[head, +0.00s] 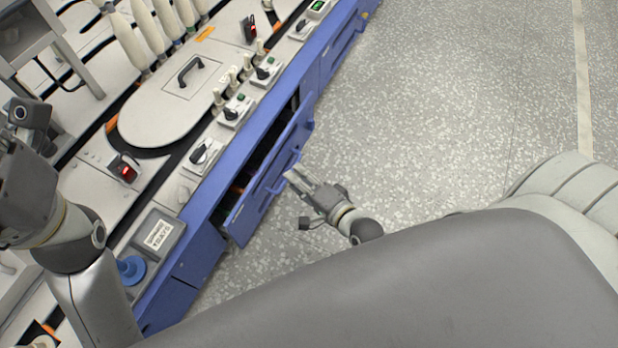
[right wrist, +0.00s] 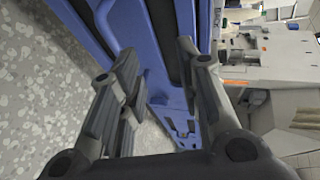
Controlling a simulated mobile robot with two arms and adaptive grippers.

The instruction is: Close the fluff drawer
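The fluff drawer, a long blue drawer (head: 246,215), stands partly open in the blue front of the machine in the head view. A dark gap shows behind its front panel. My right gripper (head: 291,176) is on the floor side of the drawer, its fingertips close to the outer face of the front. I cannot tell whether they touch it. In the right wrist view the two fingers of the right gripper (right wrist: 158,62) are apart with nothing held, and the blue drawer front (right wrist: 130,22) shows beyond and between them. My left arm is at the left; its fingers do not show.
The machine top (head: 165,115) carries a black-handled cover, several switch boxes and white bobbins. A label box (head: 157,235) and a blue round knob (head: 131,269) are near the drawer's near end. The speckled floor (head: 450,110) to the right is clear.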

